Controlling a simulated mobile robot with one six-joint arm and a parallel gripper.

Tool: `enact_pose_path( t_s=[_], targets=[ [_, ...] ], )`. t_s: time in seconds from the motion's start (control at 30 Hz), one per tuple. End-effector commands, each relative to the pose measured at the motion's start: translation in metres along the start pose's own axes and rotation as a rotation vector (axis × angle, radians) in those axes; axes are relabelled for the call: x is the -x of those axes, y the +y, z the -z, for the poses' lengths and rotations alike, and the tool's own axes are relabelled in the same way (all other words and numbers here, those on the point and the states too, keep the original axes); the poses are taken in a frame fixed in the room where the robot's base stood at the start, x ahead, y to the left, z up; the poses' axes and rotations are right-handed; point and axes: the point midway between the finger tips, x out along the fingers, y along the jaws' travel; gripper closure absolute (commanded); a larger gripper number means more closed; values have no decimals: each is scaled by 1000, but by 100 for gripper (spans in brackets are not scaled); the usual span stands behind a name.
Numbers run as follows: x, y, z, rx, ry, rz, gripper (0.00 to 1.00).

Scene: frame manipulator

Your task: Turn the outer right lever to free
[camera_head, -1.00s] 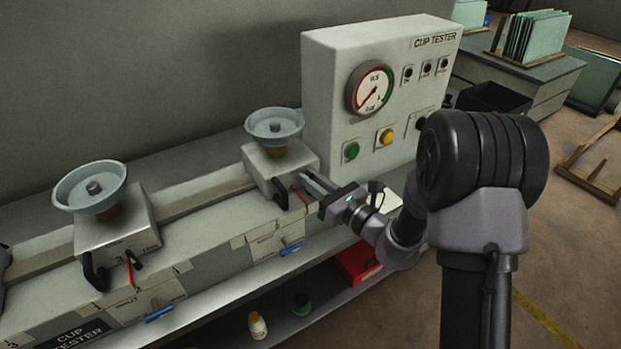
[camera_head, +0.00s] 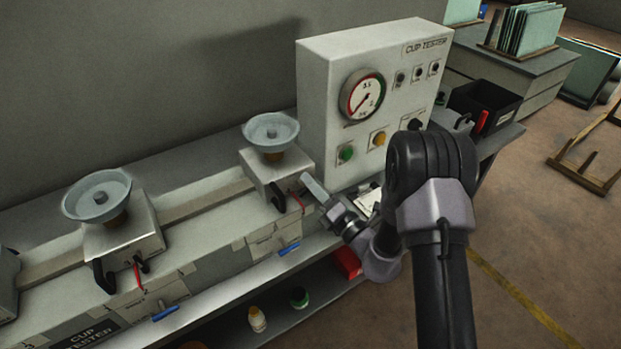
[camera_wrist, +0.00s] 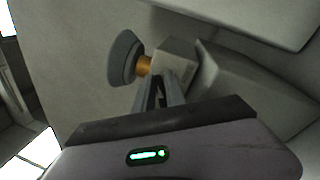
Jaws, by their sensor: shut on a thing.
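The right clamp block (camera_head: 262,175) of the cup tester carries a grey cup (camera_head: 271,130) on top. Its front has a black handle (camera_head: 277,196) and a red lever (camera_head: 297,201). My gripper (camera_head: 308,182) is at the block's right front corner, its fingers shut on a small part there, which looks like the outer right lever; the fingers hide most of it. In the wrist view my gripper (camera_wrist: 157,90) reaches the block (camera_wrist: 174,62), beside the cup (camera_wrist: 124,57) and its brass stem (camera_wrist: 145,66). The lever's exact angle cannot be seen.
The control box (camera_head: 385,80) with its gauge (camera_head: 363,97) stands close behind and right of my gripper. Another clamp block (camera_head: 122,248) with a cup (camera_head: 97,196) stands to the left. Blue handles (camera_head: 290,249) jut out below. A black bin (camera_head: 487,103) is at the right.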

Motion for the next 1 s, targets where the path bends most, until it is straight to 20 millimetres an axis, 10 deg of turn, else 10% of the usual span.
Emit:
enact_pose_path(
  t_s=[1.0],
  targets=[
    [2,-9,2,-513,-103,0,100]
  ],
)
